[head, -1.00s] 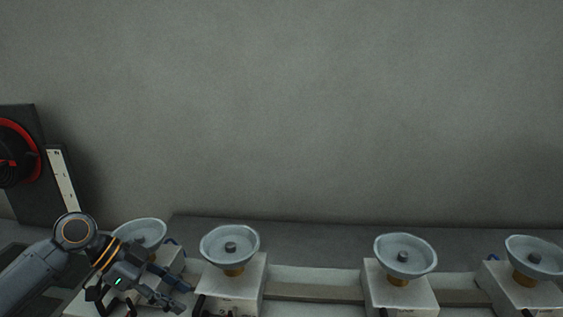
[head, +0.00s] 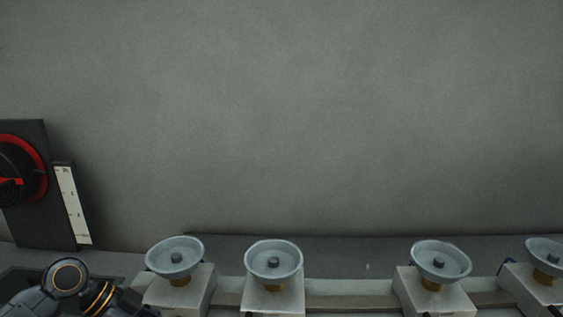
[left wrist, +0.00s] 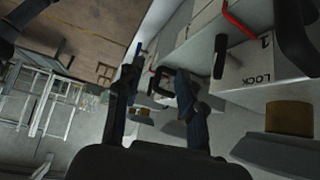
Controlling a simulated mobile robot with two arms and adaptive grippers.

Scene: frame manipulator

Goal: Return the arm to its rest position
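My left arm is at the bottom left corner of the head view, with its orange-ringed wrist (head: 97,298) low beside the leftmost white box. The gripper end is mostly cut off by the lower edge there. In the left wrist view my left gripper (left wrist: 157,75) has its two dark fingers spread apart, with nothing seen held between them. A black handle shows beyond the fingers. My right arm and gripper are in neither view.
A row of white boxes (head: 273,299) carries pale round dishes (head: 273,261) on brass stems. A red-and-black dial panel (head: 62,225) stands at the left by a plain wall. The wrist view shows a box marked LOCK (left wrist: 250,65) with a red handle (left wrist: 240,27).

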